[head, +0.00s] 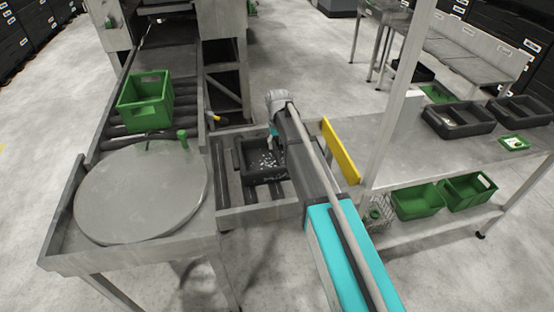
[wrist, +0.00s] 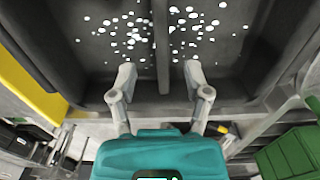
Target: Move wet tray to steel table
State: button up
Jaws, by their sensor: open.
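The wet tray (head: 262,160) is a dark grey tray with white droplets on its floor. It sits on a short roller section between the round turntable and the steel table. In the wrist view the tray (wrist: 215,60) fills the upper part, with a central divider and droplets on both sides. My gripper (wrist: 160,75) is open, its two fingers apart at the tray's near edge, one on each side of the divider line. I cannot tell whether they touch it. The steel table (head: 400,150) stands at the right. In the head view my arm hides the gripper's fingertips.
A green crate (head: 146,101) stands on the rollers at left, behind the round turntable (head: 142,192). A yellow board (head: 340,151) stands upright at the table's left edge. Dark trays (head: 458,119) occupy the table's right part. Green bins (head: 418,201) sit on the lower shelf. A post (head: 397,95) rises at the table's front.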

aim_at(277, 153)
jog(key=shift+f, duration=0.1)
jog(key=shift+w+a+f+b, duration=0.1)
jog(key=shift+a+f+b, duration=0.05)
jog(key=shift+f+b, duration=2.45)
jog(key=shift+r, duration=0.1)
jog(key=shift+c, duration=0.3)
grip_shut()
